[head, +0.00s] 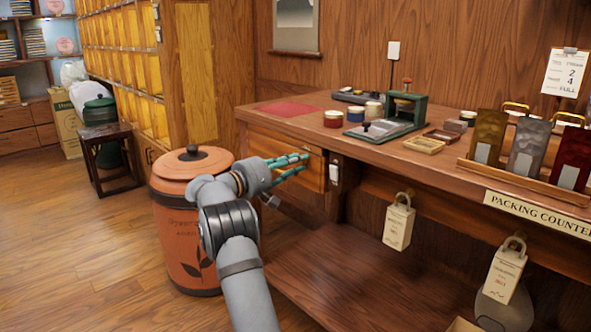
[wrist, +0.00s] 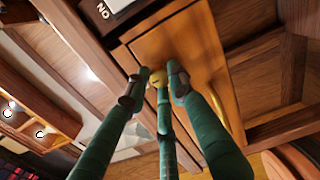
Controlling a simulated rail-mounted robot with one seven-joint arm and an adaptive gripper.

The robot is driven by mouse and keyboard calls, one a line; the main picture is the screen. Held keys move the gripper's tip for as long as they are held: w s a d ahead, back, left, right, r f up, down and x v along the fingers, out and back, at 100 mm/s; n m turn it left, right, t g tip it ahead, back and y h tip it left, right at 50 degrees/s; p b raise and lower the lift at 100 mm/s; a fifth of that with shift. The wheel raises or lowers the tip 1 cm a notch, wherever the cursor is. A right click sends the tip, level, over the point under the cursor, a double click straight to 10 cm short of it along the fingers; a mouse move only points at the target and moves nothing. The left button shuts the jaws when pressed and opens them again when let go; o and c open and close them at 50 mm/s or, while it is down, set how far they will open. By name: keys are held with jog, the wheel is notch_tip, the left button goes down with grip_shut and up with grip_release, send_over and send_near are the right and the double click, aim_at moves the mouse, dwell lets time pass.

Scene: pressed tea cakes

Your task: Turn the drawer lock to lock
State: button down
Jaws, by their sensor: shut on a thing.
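The drawer (head: 262,144) is a wooden front under the left end of the counter. The drawer front also shows in the wrist view (wrist: 196,45). My gripper (head: 300,163) has reached to the right side of this front. In the wrist view, the green fingers of my gripper (wrist: 160,78) are shut around a small round brass lock (wrist: 157,82). The fingertips cover much of the lock, and its slot direction cannot be told clearly. In the head view the lock is hidden by the fingers.
A brass bar handle (wrist: 231,118) crosses the drawer front near the fingers. A white switch box (head: 334,173) is on the post right of the drawer. A terracotta bin (head: 185,240) stands close left of my arm. Tags hang under the counter (head: 420,165).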

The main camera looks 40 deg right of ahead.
jog(key=shift+s+m, duration=0.1)
jog(key=shift+m, duration=0.2)
jog(key=c, duration=1.5)
grip_release()
jog(key=shift+c, duration=0.2)
jog(key=shift+o, duration=0.3)
jog(key=shift+a, duration=0.1)
jog(key=a, duration=1.1)
jog(key=shift+s+a, duration=0.4)
jog(key=shift+s, duration=0.05)
jog(key=shift+d, duration=0.1)
